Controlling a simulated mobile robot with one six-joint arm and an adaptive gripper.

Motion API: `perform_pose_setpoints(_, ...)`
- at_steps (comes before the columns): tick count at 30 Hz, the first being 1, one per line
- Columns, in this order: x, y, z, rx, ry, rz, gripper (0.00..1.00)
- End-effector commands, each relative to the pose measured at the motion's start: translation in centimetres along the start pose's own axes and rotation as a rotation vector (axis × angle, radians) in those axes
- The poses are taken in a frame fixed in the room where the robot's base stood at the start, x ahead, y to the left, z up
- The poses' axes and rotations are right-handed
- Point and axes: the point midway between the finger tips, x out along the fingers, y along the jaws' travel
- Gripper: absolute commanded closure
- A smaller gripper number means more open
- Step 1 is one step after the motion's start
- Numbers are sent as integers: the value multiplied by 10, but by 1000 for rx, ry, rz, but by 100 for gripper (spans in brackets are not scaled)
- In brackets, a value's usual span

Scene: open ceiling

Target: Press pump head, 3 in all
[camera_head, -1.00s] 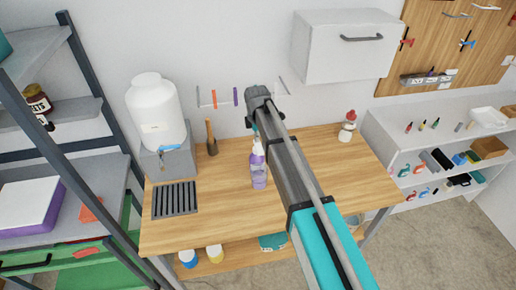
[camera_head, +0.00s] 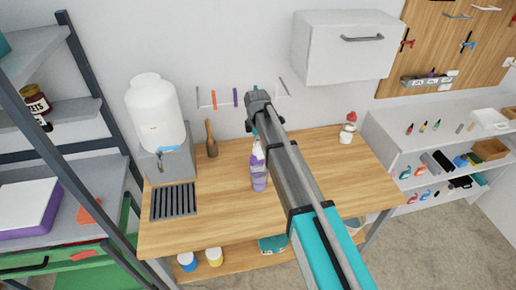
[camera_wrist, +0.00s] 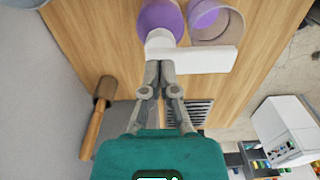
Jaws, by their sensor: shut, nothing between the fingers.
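A purple bottle (camera_head: 259,178) with a white pump head (camera_head: 258,152) stands upright on the wooden workbench, left of my arm. In the wrist view, the pump head (camera_wrist: 205,59) has a long white nozzle pointing right, above the round purple bottle (camera_wrist: 158,18). My gripper (camera_wrist: 159,66) is shut and empty, with its fingertips over the pump head at the nozzle's left end. Whether they touch it is not clear. In the head view, my arm hides most of the gripper.
A wooden mallet (camera_head: 211,146), a white jug (camera_head: 156,115) on a grey stand and a dark grate (camera_head: 174,201) are to the left on the workbench (camera_head: 220,220). A red-topped bottle (camera_head: 347,132) stands at the back right. A white cabinet (camera_head: 345,55) hangs above.

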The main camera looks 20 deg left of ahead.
Motion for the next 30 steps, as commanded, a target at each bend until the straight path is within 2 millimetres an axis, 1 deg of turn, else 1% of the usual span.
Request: perform_pose_setpoints(30,-42,0,0,0,0,0,100)
